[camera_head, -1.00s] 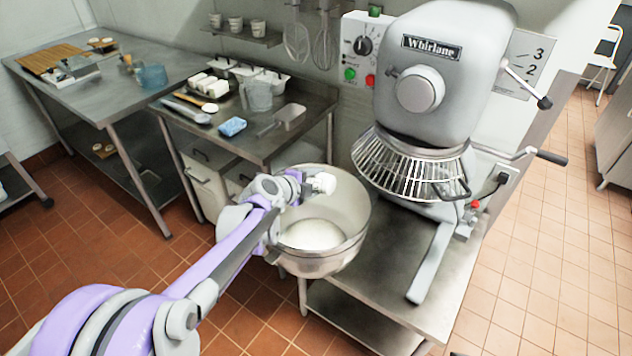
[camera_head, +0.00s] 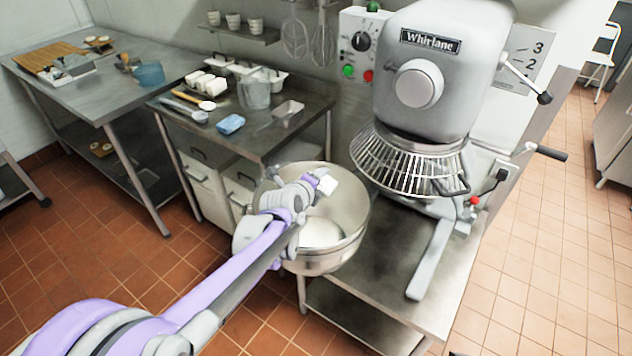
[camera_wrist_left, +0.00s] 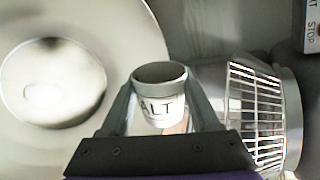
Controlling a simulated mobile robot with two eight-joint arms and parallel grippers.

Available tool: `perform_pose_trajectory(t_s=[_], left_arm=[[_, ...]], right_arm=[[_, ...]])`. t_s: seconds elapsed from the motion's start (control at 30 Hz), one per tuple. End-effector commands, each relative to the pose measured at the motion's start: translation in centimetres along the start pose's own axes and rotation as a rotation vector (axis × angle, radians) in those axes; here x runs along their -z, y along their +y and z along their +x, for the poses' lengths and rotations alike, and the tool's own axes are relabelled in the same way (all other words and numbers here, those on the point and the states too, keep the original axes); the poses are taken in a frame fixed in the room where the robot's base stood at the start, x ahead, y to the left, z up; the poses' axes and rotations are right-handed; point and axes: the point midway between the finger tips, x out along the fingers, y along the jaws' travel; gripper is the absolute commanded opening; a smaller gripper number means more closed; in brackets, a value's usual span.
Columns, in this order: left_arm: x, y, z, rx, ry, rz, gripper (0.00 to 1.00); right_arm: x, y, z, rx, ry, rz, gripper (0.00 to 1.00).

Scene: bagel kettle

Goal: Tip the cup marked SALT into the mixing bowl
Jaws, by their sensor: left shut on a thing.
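My left gripper (camera_head: 318,180) is shut on the white SALT cup (camera_head: 328,185), over the mixing bowl (camera_head: 356,212). In the left wrist view the cup (camera_wrist_left: 160,92) sits between the two fingers, with the letters "ALT" showing on its side. The steel bowl also shows in the left wrist view (camera_wrist_left: 22,60), with pale flour-like material in its bottom. In the head view the cup looks tilted. I cannot tell whether anything is leaving the cup. My right gripper is not in view.
The Whirlane mixer (camera_head: 430,90) with its wire guard (camera_head: 405,165) stands right of the bowl. A steel table (camera_head: 290,125) behind holds tubs, a clear jug (camera_head: 253,93), scoops and a blue item (camera_head: 230,124). Small cups stand on the wall shelf (camera_head: 240,34).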

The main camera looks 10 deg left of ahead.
Motion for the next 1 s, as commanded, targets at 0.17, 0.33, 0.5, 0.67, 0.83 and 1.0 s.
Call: perform_pose_trajectory(t_s=[0.17, 0.33, 0.5, 0.67, 0.83, 1.0], left_arm=[[0.5, 0.3, 0.1, 0.000, -0.059, 0.108, 0.09], [0.8, 0.2, 0.1, -0.001, -0.108, 0.192, 0.09], [1.0, 0.1, 0.1, 0.001, -0.153, 0.272, 0.09], [1.2, 0.1, 0.1, 0.003, -0.196, 0.345, 0.09], [1.4, 0.1, 0.1, 0.000, -0.240, 0.421, 0.09], [1.4, 0.2, 0.1, 0.001, -0.258, 0.449, 0.09]], right_arm=[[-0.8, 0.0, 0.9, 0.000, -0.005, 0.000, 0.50], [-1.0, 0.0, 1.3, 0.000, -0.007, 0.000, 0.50], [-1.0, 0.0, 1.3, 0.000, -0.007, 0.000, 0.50], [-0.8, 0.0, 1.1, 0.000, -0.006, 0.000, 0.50], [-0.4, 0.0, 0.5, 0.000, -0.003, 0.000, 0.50], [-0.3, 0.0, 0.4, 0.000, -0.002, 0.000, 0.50]])
